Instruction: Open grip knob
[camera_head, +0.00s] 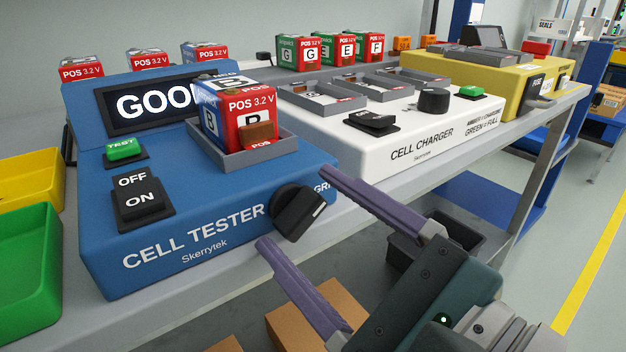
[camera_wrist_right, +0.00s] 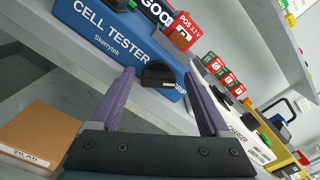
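The black grip knob (camera_head: 299,211) sits on the front right of the blue cell tester (camera_head: 110,262). Its "GRIP" label is partly hidden by my finger in the head view. The knob also shows in the wrist view (camera_wrist_right: 160,75). My right gripper (camera_head: 294,208) is open, its two purple fingers pointing at the knob from the front right, one tip to either side of it in the picture. I cannot tell whether they touch it. A red and blue cell marked B (camera_head: 236,122) stands in the tester's grey tray (camera_head: 283,145). My left gripper is not in view.
The tester's display (camera_head: 150,105) reads "GOO", the rest hidden by the cell. A white cell charger (camera_head: 395,145) and a yellow machine (camera_head: 500,80) stand to the right. Green (camera_head: 25,265) and yellow (camera_head: 28,182) bins are at left. Cardboard boxes (camera_head: 290,325) lie below.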

